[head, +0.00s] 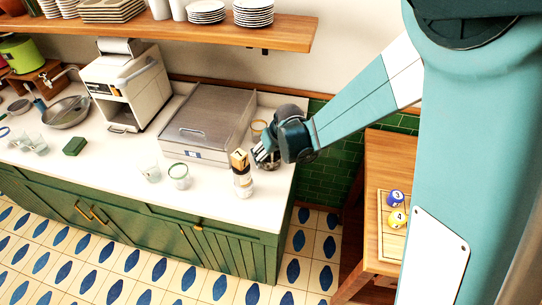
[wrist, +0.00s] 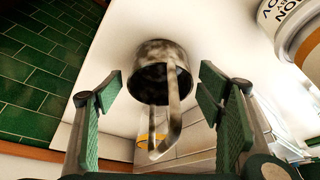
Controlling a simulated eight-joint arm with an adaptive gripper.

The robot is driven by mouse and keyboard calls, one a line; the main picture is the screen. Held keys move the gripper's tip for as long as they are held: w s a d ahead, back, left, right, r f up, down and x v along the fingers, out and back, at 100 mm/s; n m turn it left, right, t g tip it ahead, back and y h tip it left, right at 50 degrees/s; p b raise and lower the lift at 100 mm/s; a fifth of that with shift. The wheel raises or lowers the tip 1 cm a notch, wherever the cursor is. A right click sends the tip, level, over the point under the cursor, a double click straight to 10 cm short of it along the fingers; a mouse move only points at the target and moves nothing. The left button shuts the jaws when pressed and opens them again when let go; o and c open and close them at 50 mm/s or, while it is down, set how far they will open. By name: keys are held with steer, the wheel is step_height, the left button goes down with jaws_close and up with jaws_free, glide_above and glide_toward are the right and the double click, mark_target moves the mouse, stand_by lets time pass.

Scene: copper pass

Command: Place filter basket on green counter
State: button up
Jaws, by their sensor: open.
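A dark, mottled metal vessel with a looped handle (wrist: 160,60) stands on the white top in the wrist view. It appears to be the filter basket, though I cannot be sure. The green counter (head: 100,168) has a white top and green cabinet fronts. My gripper (head: 264,158) is at the counter's right end in the head view. In the wrist view my gripper (wrist: 162,112) is open, its green-padded fingers on either side of the vessel's handle, with visible gaps. In the head view the gripper and arm mostly hide the vessel.
Glasses (head: 179,175) stand along the front. A wooden table (head: 385,160) with numbered balls is at right.

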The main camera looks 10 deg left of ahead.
steer(key=v, duration=1.1)
steer(key=shift+r, duration=0.3)
stand_by(0.6)
steer(key=shift+d, duration=0.1)
steer(key=s+d+r+m+t, duration=0.1)
steer(key=s+d+r, duration=0.1)
steer(key=d+r, duration=0.35)
steer(key=s+d+r+m+h, duration=0.1)
steer(key=s+d+r, duration=0.15)
steer(key=d, duration=0.55)
steer(key=s+d+r+m+t, duration=0.1)
steer(key=s+d+r, duration=0.25)
steer(key=d, duration=0.25)
steer(key=s+d+r+m+h, duration=0.1)
steer(key=s+d+m, duration=0.1)
steer(key=s+d, duration=0.5)
steer(key=s+d+r+m+t+h, duration=0.1)
steer(key=s+d+m, duration=0.1)
steer(key=s+d, duration=0.6)
steer(key=shift+d+r+t, duration=0.3)
steer(key=shift+d+r, duration=0.1)
steer(key=shift+d, duration=0.65)
